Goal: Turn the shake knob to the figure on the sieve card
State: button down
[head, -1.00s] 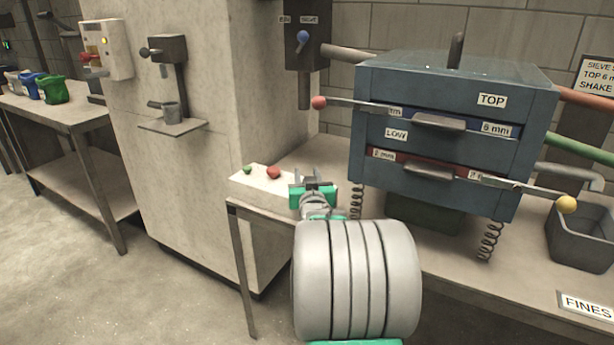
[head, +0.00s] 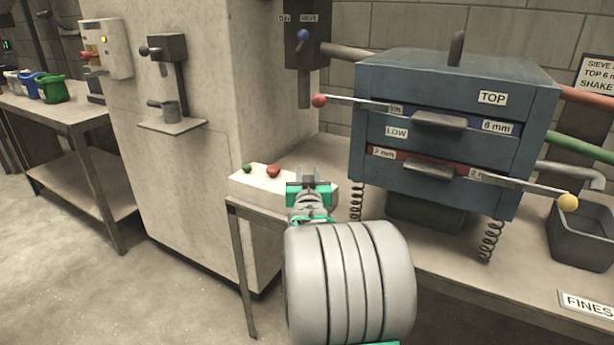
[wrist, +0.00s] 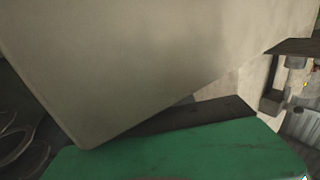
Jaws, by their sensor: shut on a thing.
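The pale control box (head: 262,184) stands on the bench's left end, with a green button (head: 247,168) and a red button (head: 273,171) on top. My gripper (head: 309,176) is at the box's right part, jaws pointing away from the head camera. The shake knob is hidden behind my gripper; I take it to be what the jaws are shut on. The knob's scale cannot be seen. The sieve card (head: 597,78) hangs on the wall at the right, cut off by the frame edge; its shake figure is not visible. The wrist view shows a pale surface and green gripper part (wrist: 190,152).
The blue sieve box (head: 455,130) stands on springs right of my gripper, with a red-knobbed lever (head: 318,100) and a yellow-knobbed lever (head: 568,202) sticking out. A grey bin (head: 585,235) is at the right. A concrete pillar (head: 190,200) stands left of the bench.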

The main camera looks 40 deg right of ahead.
jog(key=m+g+h+b, duration=0.1)
jog(key=f+m+g+h+b, duration=0.1)
jog(key=b, duration=0.1)
jog(key=m+g+h+b, duration=0.1)
jog(key=m+g+b, duration=0.1)
jog(key=b, duration=0.1)
jog(key=shift+s+d+g+h, duration=0.15)
jog(key=shift+s+g+h, duration=0.15)
jog(key=shift+h, duration=0.1)
jog(key=g, duration=0.1)
jog(key=m+g+h+b, duration=0.1)
jog(key=m+g+b, duration=0.1)
jog(key=shift+s+d+r+g+h, duration=0.2)
jog(key=shift+s+r+g+h, duration=0.1)
jog(key=shift+h, duration=0.1)
jog(key=shift+s+d+r+m+g+h, duration=0.1)
jog(key=shift+s+m+g+h, duration=0.1)
jog(key=shift+m+g, duration=0.65)
jog(key=shift+s+r+m+g+h, duration=0.15)
jog(key=shift+m+g, duration=0.4)
jog(key=shift+g, duration=0.6)
jog(key=shift+s+f, duration=0.1)
jog(key=c, duration=1.1)
grip_release()
jog(key=shift+d, duration=0.1)
jog(key=shift+o, duration=0.2)
